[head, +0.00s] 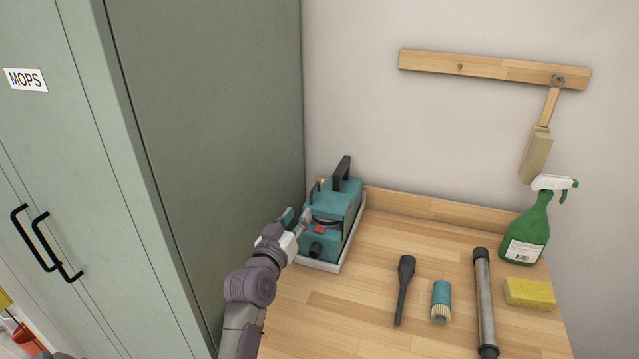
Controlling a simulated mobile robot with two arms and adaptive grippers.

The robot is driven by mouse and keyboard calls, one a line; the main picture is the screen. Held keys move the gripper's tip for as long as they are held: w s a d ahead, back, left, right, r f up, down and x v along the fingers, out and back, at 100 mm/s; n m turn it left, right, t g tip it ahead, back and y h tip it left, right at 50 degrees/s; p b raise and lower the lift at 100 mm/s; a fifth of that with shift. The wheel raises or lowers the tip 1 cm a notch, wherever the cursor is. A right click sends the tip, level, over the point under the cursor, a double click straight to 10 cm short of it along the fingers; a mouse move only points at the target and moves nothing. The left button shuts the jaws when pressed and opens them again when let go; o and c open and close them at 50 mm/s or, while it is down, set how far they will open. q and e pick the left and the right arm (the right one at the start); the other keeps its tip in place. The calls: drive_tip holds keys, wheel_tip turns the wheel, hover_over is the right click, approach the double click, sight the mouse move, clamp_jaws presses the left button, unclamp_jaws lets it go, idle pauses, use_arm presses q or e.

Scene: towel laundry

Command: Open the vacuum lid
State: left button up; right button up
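A teal vacuum (343,199) with a black handle on top, a red button and a dark round port on its front stands on the wooden counter, near the cabinet. Its lid looks closed, though the gripper hides part of its left side. My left gripper (297,216) is at the vacuum's front left. Its fingers point toward the body and look spread, with nothing seen between them. Whether they touch the vacuum cannot be told. My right gripper is not in view.
The vacuum sits in a pale tray (349,246). A black nozzle (403,290), brush (440,300), metal tube (485,300), yellow sponge (529,293) and green spray bottle (527,235) are to the right. A green cabinet (215,130) bounds the left. Counter between vacuum and nozzle is clear.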

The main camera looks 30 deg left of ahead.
sight(310, 195)
use_arm(q)
drive_tip(key=x, duration=0.2)
drive_tip(key=r+p+x, duration=0.1)
drive_tip(key=x, duration=0.2)
drive_tip(key=shift+r, duration=0.1)
drive_tip(key=x, duration=0.2)
drive_tip(key=p+x, duration=0.1)
drive_tip(key=x, duration=0.1)
drive_tip(key=shift+f, duration=0.25)
drive_tip(key=shift+x, duration=0.95)
drive_tip(key=shift+w, duration=0.5)
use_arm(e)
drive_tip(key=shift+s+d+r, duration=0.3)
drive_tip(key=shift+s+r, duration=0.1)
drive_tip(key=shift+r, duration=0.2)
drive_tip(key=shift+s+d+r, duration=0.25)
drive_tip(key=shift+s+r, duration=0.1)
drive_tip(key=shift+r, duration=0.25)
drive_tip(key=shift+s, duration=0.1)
use_arm(q)
clamp_jaws()
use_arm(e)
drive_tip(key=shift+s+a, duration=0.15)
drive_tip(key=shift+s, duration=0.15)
